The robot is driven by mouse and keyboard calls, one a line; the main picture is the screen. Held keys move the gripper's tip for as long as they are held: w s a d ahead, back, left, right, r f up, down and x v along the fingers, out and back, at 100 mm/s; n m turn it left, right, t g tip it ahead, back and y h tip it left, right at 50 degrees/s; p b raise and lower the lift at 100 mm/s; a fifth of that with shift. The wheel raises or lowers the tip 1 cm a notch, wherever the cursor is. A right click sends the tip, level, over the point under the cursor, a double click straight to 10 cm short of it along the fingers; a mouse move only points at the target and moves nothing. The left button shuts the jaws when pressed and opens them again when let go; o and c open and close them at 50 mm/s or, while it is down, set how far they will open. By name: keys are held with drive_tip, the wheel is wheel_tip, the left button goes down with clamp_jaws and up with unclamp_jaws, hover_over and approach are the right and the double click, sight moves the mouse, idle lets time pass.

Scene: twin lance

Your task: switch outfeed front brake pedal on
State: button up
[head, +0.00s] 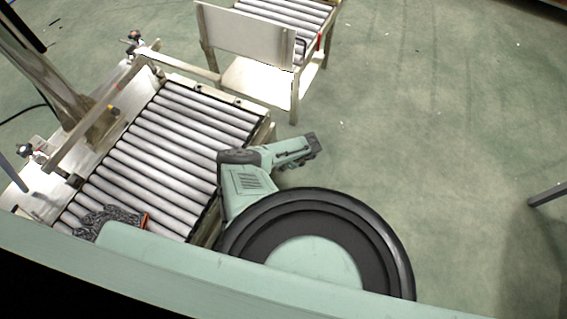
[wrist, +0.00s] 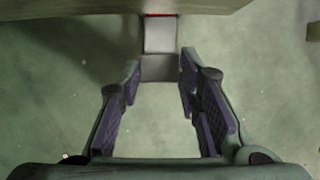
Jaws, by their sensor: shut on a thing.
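In the wrist view, a grey pedal-like plate (wrist: 160,36) projects from under a pale beam, with a red strip at its far end. Its darker near end lies between the tips of my gripper (wrist: 160,72). The gripper is shut on this plate, one dark ridged finger on each side. The finger pads closer to the camera are apart, with only floor showing between them. In the head view, my arm reaches beside the near roller conveyor (head: 165,140); the pedal cannot be made out there.
A second roller conveyor (head: 285,12) with a white end panel (head: 245,35) stands at the back. A metal post and frame stand at the left of the near conveyor. A dark patterned part (head: 105,215) lies on its rollers. Green floor (head: 440,130) is open to the right.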

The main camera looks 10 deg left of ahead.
drive_tip(key=shift+f, duration=0.15)
drive_tip(key=shift+d+f+y+b, duration=0.25)
drive_tip(key=shift+f+y+b, duration=0.35)
drive_tip(key=shift+b, duration=0.65)
drive_tip(key=f+y+b, duration=0.1)
drive_tip(key=y+b, duration=0.1)
drive_tip(key=b, duration=0.1)
drive_tip(key=shift+d+f+t, duration=0.15)
drive_tip(key=shift+t, duration=0.25)
drive_tip(key=y+b, duration=0.1)
drive_tip(key=b, duration=0.2)
drive_tip(key=shift+f+y, duration=0.3)
drive_tip(key=shift+f, duration=0.1)
drive_tip(key=shift+f+y+b, duration=0.1)
drive_tip(key=shift+y+b, duration=0.4)
drive_tip(key=shift+b, duration=0.3)
drive_tip(key=o, duration=1.1)
drive_tip(key=shift+o, duration=0.2)
